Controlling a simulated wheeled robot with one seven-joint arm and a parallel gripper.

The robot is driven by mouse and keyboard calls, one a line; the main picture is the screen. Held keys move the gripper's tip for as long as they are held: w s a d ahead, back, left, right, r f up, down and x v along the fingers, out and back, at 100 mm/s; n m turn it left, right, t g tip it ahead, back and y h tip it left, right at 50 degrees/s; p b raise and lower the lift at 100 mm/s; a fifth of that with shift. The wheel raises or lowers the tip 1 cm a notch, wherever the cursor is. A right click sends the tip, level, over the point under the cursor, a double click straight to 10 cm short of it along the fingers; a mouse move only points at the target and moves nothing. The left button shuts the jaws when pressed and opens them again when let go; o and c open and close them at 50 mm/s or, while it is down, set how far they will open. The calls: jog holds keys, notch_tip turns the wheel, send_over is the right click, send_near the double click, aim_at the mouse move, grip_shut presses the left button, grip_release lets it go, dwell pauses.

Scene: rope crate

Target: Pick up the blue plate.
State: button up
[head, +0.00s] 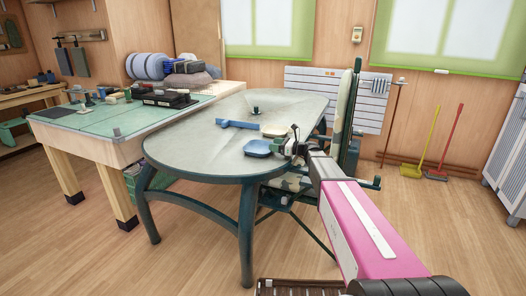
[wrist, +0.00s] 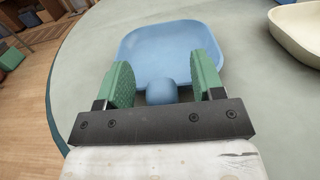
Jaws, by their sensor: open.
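The blue plate (head: 257,148) lies on the table near its right side in the head view. In the wrist view the blue plate (wrist: 168,48) is a shallow square dish with rounded corners and a raised rim, just ahead of my gripper. My gripper (wrist: 164,75) is open, with its two green fingers apart at the plate's near edge. A rounded blue piece (wrist: 162,92) shows between the fingers. I cannot tell whether the fingers touch the plate. In the head view my gripper (head: 284,148) is at the plate's right side.
The grey-green table (head: 200,140) is mostly bare to the left. A blue object (head: 238,125) and a small dark item (head: 256,111) lie farther back. A cream dish (wrist: 300,30) is right of the plate in the wrist view. A chair (head: 345,110) stands at the table's right.

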grip_shut()
